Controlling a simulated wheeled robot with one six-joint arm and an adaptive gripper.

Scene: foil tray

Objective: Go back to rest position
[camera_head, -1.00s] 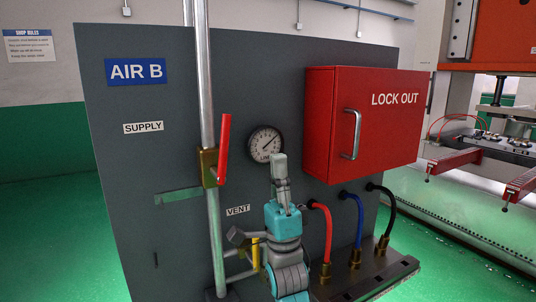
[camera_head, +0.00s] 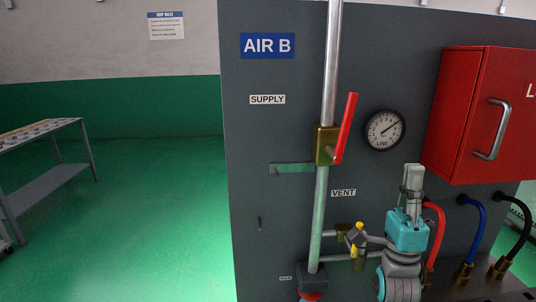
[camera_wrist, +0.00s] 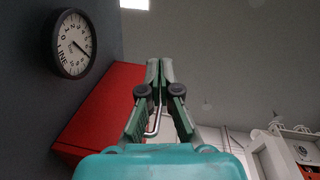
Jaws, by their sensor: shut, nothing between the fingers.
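My gripper (camera_head: 413,177) points upward in front of the dark AIR B panel (camera_head: 262,185), below and to the right of the pressure gauge (camera_head: 385,130). In the wrist view my gripper (camera_wrist: 160,66) has its fingers together with nothing between them. The supply valve's red handle (camera_head: 346,127) stands up, tilted slightly right, beside the vertical metal pipe (camera_head: 328,60). The yellow vent valve handle (camera_head: 357,238) is at the lower pipe, left of my arm. The red lock-out box (camera_head: 470,110) is closed, with a metal handle (camera_head: 492,130).
Red (camera_head: 438,225), blue (camera_head: 481,240) and black (camera_head: 519,235) hoses run down from the panel at lower right. A grey table (camera_head: 45,187) stands at far left. The green floor (camera_head: 165,220) between table and panel is clear.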

